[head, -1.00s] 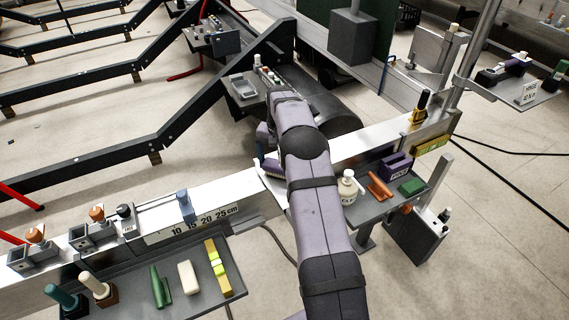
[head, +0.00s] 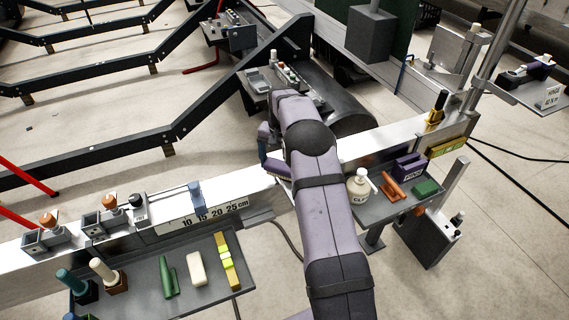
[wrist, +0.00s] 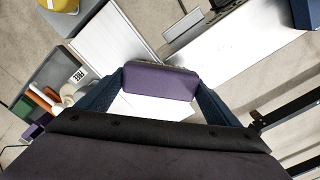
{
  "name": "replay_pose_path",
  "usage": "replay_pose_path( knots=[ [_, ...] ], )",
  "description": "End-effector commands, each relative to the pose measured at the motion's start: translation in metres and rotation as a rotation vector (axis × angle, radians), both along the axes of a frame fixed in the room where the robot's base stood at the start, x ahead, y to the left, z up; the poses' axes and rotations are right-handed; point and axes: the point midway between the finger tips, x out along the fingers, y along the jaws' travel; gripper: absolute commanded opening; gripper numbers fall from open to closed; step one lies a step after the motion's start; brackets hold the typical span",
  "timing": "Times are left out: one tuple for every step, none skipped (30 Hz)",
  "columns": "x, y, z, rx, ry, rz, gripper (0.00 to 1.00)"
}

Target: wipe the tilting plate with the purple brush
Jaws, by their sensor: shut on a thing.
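My gripper (wrist: 159,88) is shut on the purple brush, its blue fingers on either side of it in the wrist view. The purple brush (wrist: 160,80) shows its flat purple back, and its bristles are mostly hidden under it. A bright white plate (wrist: 150,107), which looks like the tilting plate, lies below the brush in the wrist view. I cannot tell whether the bristles touch it. In the head view my gripper (head: 268,150) is over the gap in the silver beam, and my arm hides most of the plate and the brush.
A grey tray (head: 375,207) at the right of my arm holds a white bottle (head: 360,186), an orange item and a green block (head: 426,187). Another tray (head: 150,290) at front left holds several tools. A blue slider (head: 197,194) stands on the beam (head: 240,182).

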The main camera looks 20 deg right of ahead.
Motion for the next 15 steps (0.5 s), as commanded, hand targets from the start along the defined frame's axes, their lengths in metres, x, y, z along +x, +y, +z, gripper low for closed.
replay_pose_path(
  knots=[
    [0.000,0.000,0.000,-0.001,-0.001,0.000,0.53],
    [0.001,0.000,0.001,-0.001,-0.001,0.000,0.53],
    [0.002,0.000,0.001,0.000,0.000,0.000,0.53],
    [0.003,0.000,0.001,0.000,0.000,0.000,0.53],
    [0.005,0.000,0.001,-0.001,-0.001,0.000,0.53],
    [0.007,0.000,0.000,-0.001,-0.001,0.000,0.53],
    [0.009,0.000,0.000,0.000,-0.001,0.000,0.53],
    [0.010,0.000,0.000,0.000,0.000,0.000,0.53],
    [0.012,0.000,0.000,0.000,0.000,0.000,0.53],
    [0.013,0.000,-0.001,0.000,0.000,0.000,0.53],
    [0.015,0.000,-0.001,0.000,0.000,0.000,0.53],
    [0.015,0.000,-0.002,0.000,0.000,0.000,0.53],
    [0.016,0.000,-0.002,0.000,0.000,0.000,0.53],
    [0.016,0.000,-0.002,0.000,-0.001,0.000,0.53],
    [0.017,0.000,-0.003,0.000,-0.001,0.000,0.53]
  ],
)
